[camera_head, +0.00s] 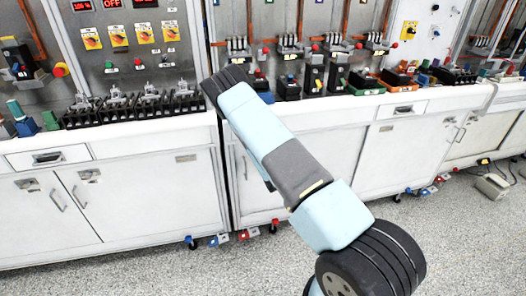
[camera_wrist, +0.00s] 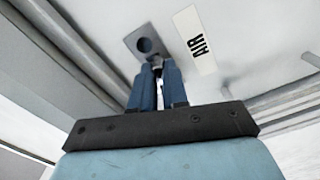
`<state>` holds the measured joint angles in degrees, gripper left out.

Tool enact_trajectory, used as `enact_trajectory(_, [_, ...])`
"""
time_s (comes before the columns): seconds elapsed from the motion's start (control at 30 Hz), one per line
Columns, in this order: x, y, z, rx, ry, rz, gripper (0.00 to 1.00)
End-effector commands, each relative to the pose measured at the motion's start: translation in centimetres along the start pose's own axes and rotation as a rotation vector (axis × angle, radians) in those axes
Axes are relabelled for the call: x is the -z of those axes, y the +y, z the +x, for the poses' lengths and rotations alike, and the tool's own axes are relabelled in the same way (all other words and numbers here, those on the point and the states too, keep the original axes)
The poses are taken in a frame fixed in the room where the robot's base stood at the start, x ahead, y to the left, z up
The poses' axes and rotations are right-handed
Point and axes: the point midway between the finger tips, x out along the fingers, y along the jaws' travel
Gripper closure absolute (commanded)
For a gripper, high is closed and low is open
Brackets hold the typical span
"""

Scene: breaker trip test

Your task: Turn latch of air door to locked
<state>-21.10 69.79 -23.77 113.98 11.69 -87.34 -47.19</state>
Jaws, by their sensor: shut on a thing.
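In the wrist view, the air door (camera_wrist: 240,25) is a pale panel with a white label reading AIR (camera_wrist: 195,40). Left of the label is the latch (camera_wrist: 143,42), a grey plate with a dark round spot. My gripper (camera_wrist: 157,70) has blue fingers, which are closed together on a small part of the latch at the plate's lower edge. The fingertips hide most of that part, so I cannot tell the latch's angle. In the head view my arm crosses the middle, and my gripper is hidden behind it.
White cabinets (camera_head: 130,205) with doors and handles stand in a row, with a worktop (camera_head: 190,125) carrying black breakers (camera_head: 150,105). Red and blue pieces (camera_head: 220,240) sit at the cabinet feet. A beige box (camera_head: 492,187) lies on the floor at right. Open floor lies in front.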

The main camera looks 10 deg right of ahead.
Motion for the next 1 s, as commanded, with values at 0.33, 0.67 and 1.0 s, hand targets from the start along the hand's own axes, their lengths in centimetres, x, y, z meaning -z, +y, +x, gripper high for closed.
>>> enact_trajectory(0.33, [0.54, -0.36, 0.01, 0.005, 0.010, -0.249, 1.00])
enact_trajectory(0.67, [0.61, -0.40, 0.00, 0.006, 0.011, -0.357, 1.00])
enact_trajectory(1.0, [0.66, -0.47, -0.02, 0.007, 0.012, -0.374, 1.00])
